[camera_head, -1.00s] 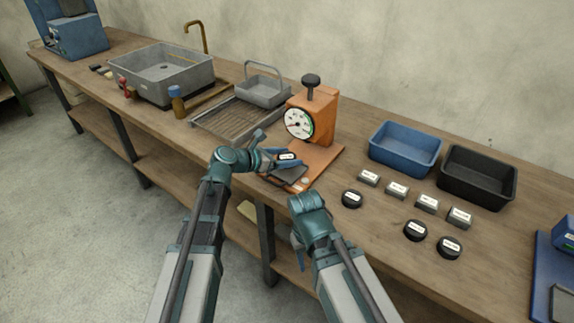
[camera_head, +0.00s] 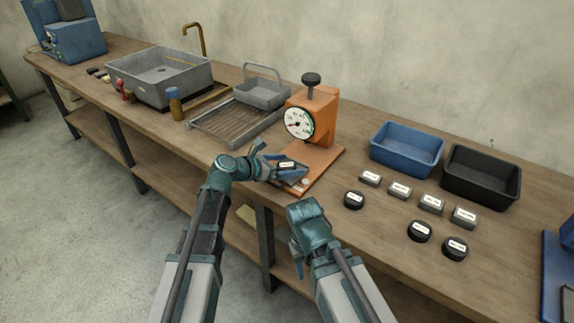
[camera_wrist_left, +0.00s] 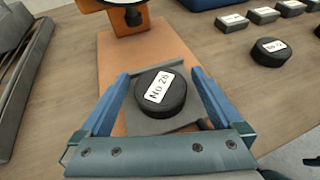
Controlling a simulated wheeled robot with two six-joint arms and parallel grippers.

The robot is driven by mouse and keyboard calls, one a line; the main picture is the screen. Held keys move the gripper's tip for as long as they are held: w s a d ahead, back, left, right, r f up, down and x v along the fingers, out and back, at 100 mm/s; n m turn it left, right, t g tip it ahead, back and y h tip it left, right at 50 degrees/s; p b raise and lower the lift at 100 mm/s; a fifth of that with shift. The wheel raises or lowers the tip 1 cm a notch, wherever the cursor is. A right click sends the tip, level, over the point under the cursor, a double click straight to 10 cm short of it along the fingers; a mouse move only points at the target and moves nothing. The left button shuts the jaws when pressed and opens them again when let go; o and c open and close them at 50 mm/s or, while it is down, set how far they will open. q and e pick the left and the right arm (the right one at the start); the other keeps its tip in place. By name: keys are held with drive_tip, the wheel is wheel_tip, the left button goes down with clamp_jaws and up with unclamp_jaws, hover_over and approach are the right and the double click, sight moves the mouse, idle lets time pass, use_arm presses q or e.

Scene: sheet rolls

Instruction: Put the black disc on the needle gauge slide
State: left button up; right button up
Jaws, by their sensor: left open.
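A black disc (camera_wrist_left: 160,92) with a white "No" label, its number hard to read, rests flat on the grey slide (camera_wrist_left: 166,124) of the orange needle gauge (camera_head: 315,118). The disc also shows small in the head view (camera_head: 287,164). My left gripper (camera_wrist_left: 160,74) is open, with one blue finger on each side of the disc and a visible gap at both sides. In the head view my left gripper (camera_head: 282,168) is low at the gauge's front. My right gripper (camera_head: 298,256) hangs at the bench's front edge, and its jaws are unclear.
Several other black discs (camera_head: 420,231) and labelled grey blocks (camera_head: 400,190) lie to the right. Behind them stand a blue bin (camera_head: 405,165) and a black bin (camera_head: 482,196). A wire rack (camera_head: 235,122) and grey basin (camera_head: 160,88) are left of the gauge.

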use_arm(q)
drive_tip(key=shift+r, duration=0.2)
drive_tip(key=p+v, duration=0.4)
drive_tip(key=v, duration=0.8)
drive_tip(key=shift+p, duration=0.4)
drive_tip(key=shift+s+f, duration=0.1)
